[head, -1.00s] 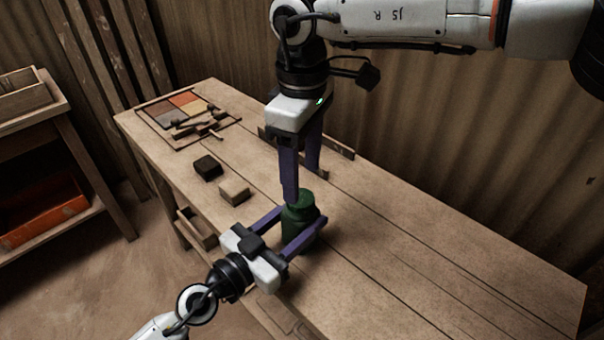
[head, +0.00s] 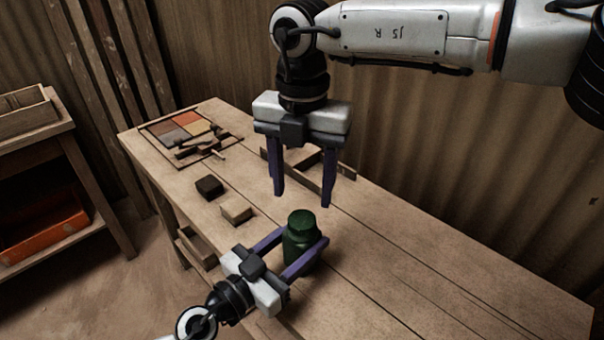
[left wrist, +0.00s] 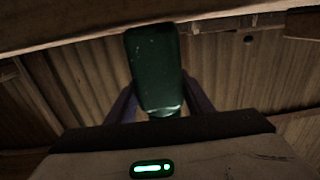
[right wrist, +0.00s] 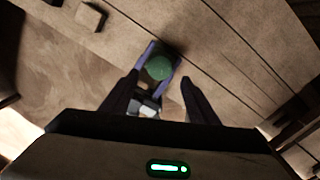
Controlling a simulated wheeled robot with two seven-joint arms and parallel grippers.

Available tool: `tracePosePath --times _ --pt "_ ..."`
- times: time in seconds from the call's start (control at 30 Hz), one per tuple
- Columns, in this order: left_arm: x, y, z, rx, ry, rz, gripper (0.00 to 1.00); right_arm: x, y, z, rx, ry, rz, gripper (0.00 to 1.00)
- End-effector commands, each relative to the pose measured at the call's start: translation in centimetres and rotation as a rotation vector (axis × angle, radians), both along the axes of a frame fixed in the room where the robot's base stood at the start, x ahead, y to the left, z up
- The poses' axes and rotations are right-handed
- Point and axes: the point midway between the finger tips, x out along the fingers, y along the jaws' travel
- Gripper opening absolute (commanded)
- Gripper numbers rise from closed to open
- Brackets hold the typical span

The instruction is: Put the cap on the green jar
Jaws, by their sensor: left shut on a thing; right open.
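The green jar (head: 300,252) stands on the workbench, and my left gripper (head: 303,245) is shut around its body. The jar fills the middle of the left wrist view (left wrist: 155,70) between the fingers. A green cap (head: 301,221) sits on top of the jar; it shows as a round green disc in the right wrist view (right wrist: 159,67). Whether it is threaded fully down cannot be told. My right gripper (head: 302,198) is open and empty, pointing down above the jar and slightly behind it, clear of the cap.
A dark block (head: 209,187) and a tan block (head: 237,212) lie left of the jar. A tray of coloured tiles (head: 184,128) with a wooden press lies at the far left end. A low wooden rail (head: 340,168) is behind my right gripper. The bench's right side is clear.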

Motion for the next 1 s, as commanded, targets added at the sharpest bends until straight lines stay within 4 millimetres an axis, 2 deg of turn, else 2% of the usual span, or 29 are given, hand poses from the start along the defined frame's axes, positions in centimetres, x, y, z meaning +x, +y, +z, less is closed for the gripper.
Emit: tracePosePath --times 0.5,0.7,0.83,1.0 --pt "0.0 0.0 0.0 0.0 0.0 -0.001 0.0 0.1 0.0 1.0 -0.002 0.0 1.18 0.55" --pt "0.0 0.0 0.0 0.0 0.0 -0.001 0.0 0.1 0.1 1.4 -0.002 -0.002 1.588 0.55" --pt "0.0 0.0 0.0 0.0 0.0 -0.001 0.0 0.1 0.0 1.6 -0.002 0.0 1.769 0.55" --pt "0.0 0.0 0.0 0.0 0.0 -0.001 0.0 0.1 0.0 1.7 -0.002 -0.001 1.886 0.55"
